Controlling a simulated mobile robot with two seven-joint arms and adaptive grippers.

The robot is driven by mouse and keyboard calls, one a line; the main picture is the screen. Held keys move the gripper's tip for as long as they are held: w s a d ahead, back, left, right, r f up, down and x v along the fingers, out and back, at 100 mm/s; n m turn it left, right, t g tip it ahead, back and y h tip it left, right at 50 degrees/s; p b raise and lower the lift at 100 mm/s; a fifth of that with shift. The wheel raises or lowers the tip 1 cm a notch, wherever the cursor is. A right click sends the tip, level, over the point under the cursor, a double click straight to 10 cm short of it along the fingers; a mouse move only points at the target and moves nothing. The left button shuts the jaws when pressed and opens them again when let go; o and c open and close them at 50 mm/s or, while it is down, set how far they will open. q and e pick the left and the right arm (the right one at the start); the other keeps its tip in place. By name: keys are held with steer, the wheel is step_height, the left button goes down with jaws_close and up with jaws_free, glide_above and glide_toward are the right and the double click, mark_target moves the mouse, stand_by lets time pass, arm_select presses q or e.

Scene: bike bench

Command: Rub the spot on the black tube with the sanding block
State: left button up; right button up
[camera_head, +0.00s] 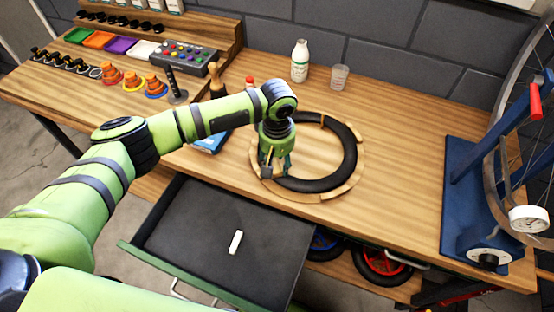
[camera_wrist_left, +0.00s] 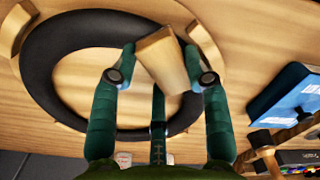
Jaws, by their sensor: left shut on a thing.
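The black tube (camera_head: 346,150) lies as a ring in a round wooden holder (camera_head: 318,195) on the bench. In the left wrist view the tube (camera_wrist_left: 45,55) curves around behind my fingers. My left gripper (camera_head: 270,172) points down at the tube's left side. It is shut on a tan, tapered block (camera_wrist_left: 165,62), which looks like the sanding block and sits between the fingertips. The block overlaps the tube in the wrist view; I cannot tell whether they touch. I cannot make out the spot on the tube. My right gripper is not in view.
An open drawer (camera_head: 175,232) with a white stick (camera_head: 235,242) juts out below the bench front. A white bottle (camera_head: 300,61) and a clear cup (camera_head: 339,77) stand behind the ring. A blue wheel stand (camera_head: 462,205) is at right. A blue box (camera_wrist_left: 290,95) lies beside the ring.

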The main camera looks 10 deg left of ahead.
arm_select(q)
steer(key=shift+w+a, duration=0.1)
steer(key=shift+w+a, duration=0.8)
steer(key=shift+a, duration=0.05)
steer(key=shift+s+d, duration=0.1)
steer(key=shift+s+d+f+p, duration=0.1)
steer(key=shift+s+d+p, duration=0.2)
steer(key=shift+s+p, duration=0.15)
steer(key=shift+s+d+p, duration=0.5)
steer(key=shift+d+p, duration=0.1)
steer(key=shift+p, duration=0.05)
steer(key=shift+w+a, duration=0.1)
steer(key=shift+w+a, duration=0.9)
steer(key=shift+w, duration=0.1)
